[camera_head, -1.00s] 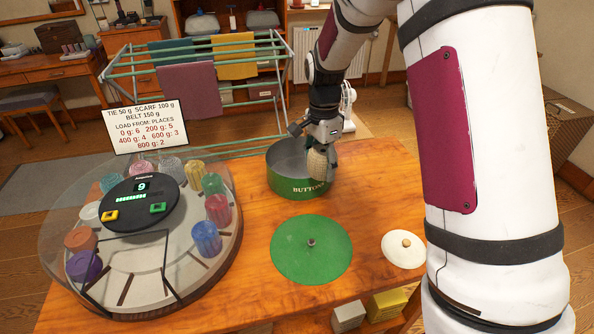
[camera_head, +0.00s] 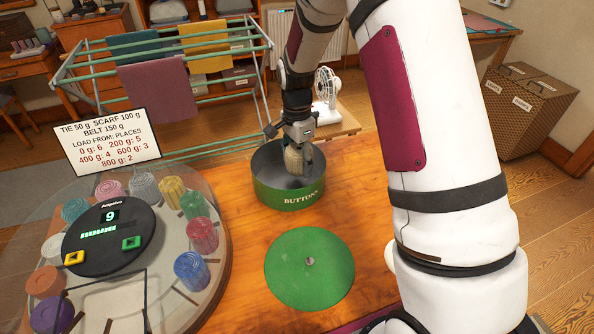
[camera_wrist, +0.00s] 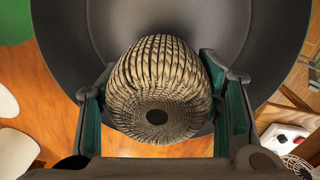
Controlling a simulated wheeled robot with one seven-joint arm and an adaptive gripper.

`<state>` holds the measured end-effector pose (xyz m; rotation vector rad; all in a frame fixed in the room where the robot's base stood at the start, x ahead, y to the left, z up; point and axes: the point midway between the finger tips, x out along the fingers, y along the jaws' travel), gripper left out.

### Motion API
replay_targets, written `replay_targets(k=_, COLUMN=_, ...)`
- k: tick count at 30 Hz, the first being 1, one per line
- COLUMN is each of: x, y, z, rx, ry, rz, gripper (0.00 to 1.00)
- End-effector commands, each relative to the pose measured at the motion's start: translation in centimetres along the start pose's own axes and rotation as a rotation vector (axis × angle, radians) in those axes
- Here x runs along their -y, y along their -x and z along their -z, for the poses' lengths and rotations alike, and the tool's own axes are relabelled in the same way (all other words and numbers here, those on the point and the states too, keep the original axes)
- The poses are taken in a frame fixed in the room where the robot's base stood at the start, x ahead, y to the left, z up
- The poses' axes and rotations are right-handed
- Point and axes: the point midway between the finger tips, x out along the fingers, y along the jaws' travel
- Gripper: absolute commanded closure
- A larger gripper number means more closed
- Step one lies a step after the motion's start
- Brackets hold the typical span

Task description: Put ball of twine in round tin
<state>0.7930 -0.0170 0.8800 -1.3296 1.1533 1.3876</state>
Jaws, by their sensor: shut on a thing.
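The ball of twine (camera_head: 293,161) is tan and ribbed, with a dark hole at its end. My gripper (camera_head: 297,158) is shut on it, with a finger on each side. In the wrist view the ball of twine (camera_wrist: 158,88) sits between the two teal-padded fingers of my gripper (camera_wrist: 163,110). The round tin (camera_head: 288,200) is green, open and dark grey inside, with "BUTTONS" on its front. In the head view the twine is over the tin's opening, and its lower part overlaps the interior. I cannot tell whether it touches the tin's floor.
A green round lid (camera_head: 310,268) lies on the wooden table in front of the tin. A round carousel (camera_head: 215,265) with coloured rolls and a sign (camera_head: 107,141) stand at left. A drying rack (camera_head: 160,100) and a white fan (camera_head: 327,98) are behind.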

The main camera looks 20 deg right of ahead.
Motion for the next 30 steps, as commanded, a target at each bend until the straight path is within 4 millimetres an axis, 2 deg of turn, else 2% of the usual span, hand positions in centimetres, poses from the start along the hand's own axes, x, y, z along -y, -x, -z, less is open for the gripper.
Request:
replay_targets(k=5, x=0.0, y=-1.2, z=0.0, rx=0.001, ry=0.000, rz=-0.001, gripper=0.72)
replay_targets(k=12, x=0.2, y=-4.1, z=0.0, rx=0.001, ry=0.000, rz=0.000, gripper=0.72)
replay_targets(k=23, x=0.3, y=-4.5, z=0.0, rx=0.000, ry=0.000, rz=0.001, gripper=0.72)
replay_targets(k=24, x=0.3, y=-4.5, z=0.0, rx=0.000, ry=0.000, rz=0.001, gripper=0.37)
replay_targets(k=26, x=0.2, y=-4.4, z=0.0, rx=0.000, ry=0.000, rz=0.001, gripper=0.23)
replay_targets(k=30, x=0.2, y=-4.4, z=0.0, rx=0.000, ry=0.000, rz=0.001, gripper=0.21)
